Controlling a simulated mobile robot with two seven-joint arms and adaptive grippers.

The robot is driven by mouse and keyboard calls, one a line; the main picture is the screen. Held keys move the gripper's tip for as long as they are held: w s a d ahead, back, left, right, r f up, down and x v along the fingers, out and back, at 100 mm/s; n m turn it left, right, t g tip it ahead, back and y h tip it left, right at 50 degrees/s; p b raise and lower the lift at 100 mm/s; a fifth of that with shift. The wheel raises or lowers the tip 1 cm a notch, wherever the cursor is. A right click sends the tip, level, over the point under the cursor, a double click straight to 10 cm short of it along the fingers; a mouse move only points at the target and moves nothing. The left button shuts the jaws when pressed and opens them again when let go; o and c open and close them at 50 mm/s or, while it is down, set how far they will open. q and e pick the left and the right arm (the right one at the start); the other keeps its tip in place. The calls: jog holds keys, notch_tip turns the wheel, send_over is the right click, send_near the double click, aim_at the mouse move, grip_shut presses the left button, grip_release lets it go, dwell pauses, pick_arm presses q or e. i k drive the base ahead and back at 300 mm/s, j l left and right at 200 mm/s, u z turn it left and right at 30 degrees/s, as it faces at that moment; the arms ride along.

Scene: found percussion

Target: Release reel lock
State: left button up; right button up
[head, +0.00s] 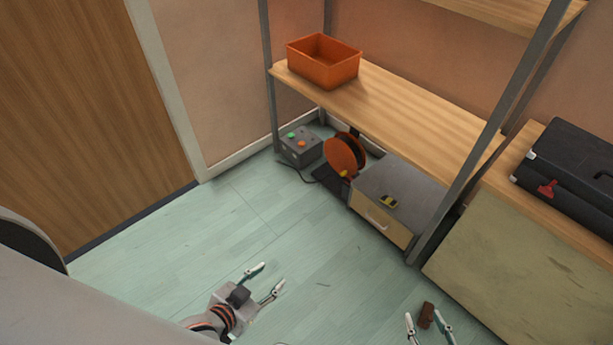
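An orange cable reel (345,156) stands upright on a dark base on the floor, under the wooden shelf. A small yellow part (343,173) shows low on the reel's face; I cannot tell whether it is the lock. My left gripper (264,280) is open and empty above the floor, well in front of the reel and apart from it. My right gripper (428,326) is at the bottom edge, its fingers spread. A small brown block (426,315) appears between or just behind these fingers; I cannot tell whether they touch it.
A grey box with green and orange buttons (301,146) stands left of the reel, and a grey drawer unit (402,193) stands right of it. The shelf (400,104) overhangs, bearing an orange bin (324,62). A black toolbox (568,172) sits at right. The floor (215,232) is clear.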

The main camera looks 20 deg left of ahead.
aim_at(347, 181)
jog(key=u, duration=0.15)
jog(key=i+j+z, duration=0.1)
jog(key=i+z, duration=0.25)
jog(key=i+j+z, duration=0.35)
jog(key=i, duration=0.2)
jog(key=i+j+z, duration=0.35)
jog(key=i+l, duration=0.1)
